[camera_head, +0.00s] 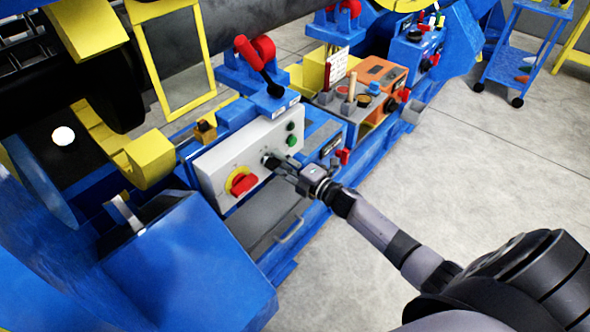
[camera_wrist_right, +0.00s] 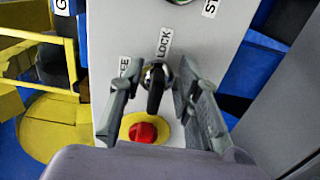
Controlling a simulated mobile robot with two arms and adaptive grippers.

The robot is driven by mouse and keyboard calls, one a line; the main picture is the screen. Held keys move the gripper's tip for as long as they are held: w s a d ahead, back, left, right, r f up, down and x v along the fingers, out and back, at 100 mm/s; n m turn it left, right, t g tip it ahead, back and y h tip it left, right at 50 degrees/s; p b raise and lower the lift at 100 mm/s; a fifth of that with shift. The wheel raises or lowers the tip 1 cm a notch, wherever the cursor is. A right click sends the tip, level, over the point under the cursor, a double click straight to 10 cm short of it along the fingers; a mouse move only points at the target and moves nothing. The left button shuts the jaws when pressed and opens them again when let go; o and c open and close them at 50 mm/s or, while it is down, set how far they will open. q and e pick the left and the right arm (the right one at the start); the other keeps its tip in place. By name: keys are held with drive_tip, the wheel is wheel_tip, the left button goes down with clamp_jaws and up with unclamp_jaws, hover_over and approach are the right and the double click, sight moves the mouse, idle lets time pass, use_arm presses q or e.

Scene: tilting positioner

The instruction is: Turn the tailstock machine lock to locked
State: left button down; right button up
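The machine lock (camera_wrist_right: 155,82) is a small round metal selector with a black lever, on a light grey control panel (camera_head: 218,159). In the right wrist view, a LOCK label (camera_wrist_right: 164,43) is just above it and a partly covered label ending in "EE" (camera_wrist_right: 124,66) is up and to the left. The lever points down in that view, towards the red knob. My right gripper (camera_head: 275,164) is at the panel; in the wrist view its fingers (camera_wrist_right: 158,90) are open, one on each side of the lever, with a visible gap on the right. My left gripper is not in view.
A red rotary switch on a yellow disc (camera_head: 241,182) sits close to the lock. Green buttons (camera_head: 291,140) are on the panel's other side. A red-handled lever (camera_head: 256,62) stands behind the panel. A grey drawer front (camera_head: 268,226) is below.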

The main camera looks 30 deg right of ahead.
drive_tip(key=v, duration=1.1)
drive_tip(key=s+d+f+m+g+h, duration=0.1)
drive_tip(key=s+f+m+g+h, duration=0.35)
drive_tip(key=f, duration=0.95)
drive_tip(key=s+d+f+m+g+h, duration=0.1)
drive_tip(key=s+f+m+g+h, duration=0.1)
drive_tip(key=s+f+m, duration=0.9)
drive_tip(key=s+a+f+m+g, duration=0.1)
drive_tip(key=s+a+f+g, duration=0.2)
drive_tip(key=s+f, duration=0.4)
drive_tip(key=s+a+f+m+g, duration=0.1)
drive_tip(key=s+a+f+g, duration=0.2)
drive_tip(key=s+f, duration=0.4)
drive_tip(key=s+a+f+m+g, duration=0.2)
drive_tip(key=s+a+f, duration=0.3)
drive_tip(key=s, duration=0.9)
drive_tip(key=shift+s+a+f+g, duration=0.2)
drive_tip(key=shift+s+f+g, duration=0.1)
drive_tip(key=shift+f+g, duration=0.55)
drive_tip(key=shift+w+f, duration=0.1)
drive_tip(key=shift+c, duration=0.2)
